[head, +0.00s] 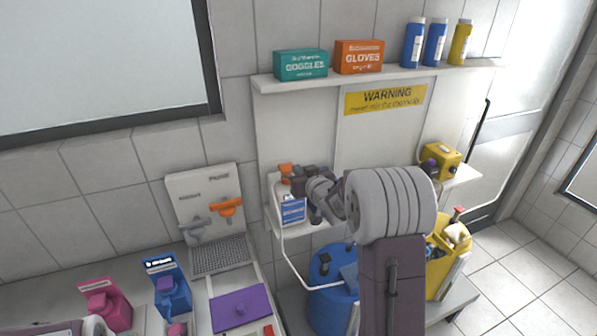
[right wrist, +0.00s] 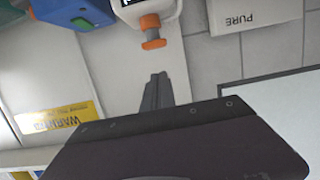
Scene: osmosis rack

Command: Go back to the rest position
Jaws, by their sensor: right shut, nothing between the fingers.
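My right gripper (head: 298,182) is in front of the wall rack, close to a white bottle with a blue label (head: 292,210) and an orange cap on its lower shelf. In the right wrist view the shut fingers (right wrist: 155,90) hold nothing and point toward the orange cap (right wrist: 152,33), with a visible gap between. That view appears upside down. My right arm covers part of the rack in the head view. My left gripper does not show in either view.
The upper shelf (head: 385,76) carries boxes and bottles. A yellow pump (head: 440,160) sits on the lower shelf. Blue (head: 330,300) and yellow (head: 437,270) containers stand below. Pink (head: 106,304) and blue (head: 170,290) dispensers stand at lower left, near a PURE panel (head: 202,190).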

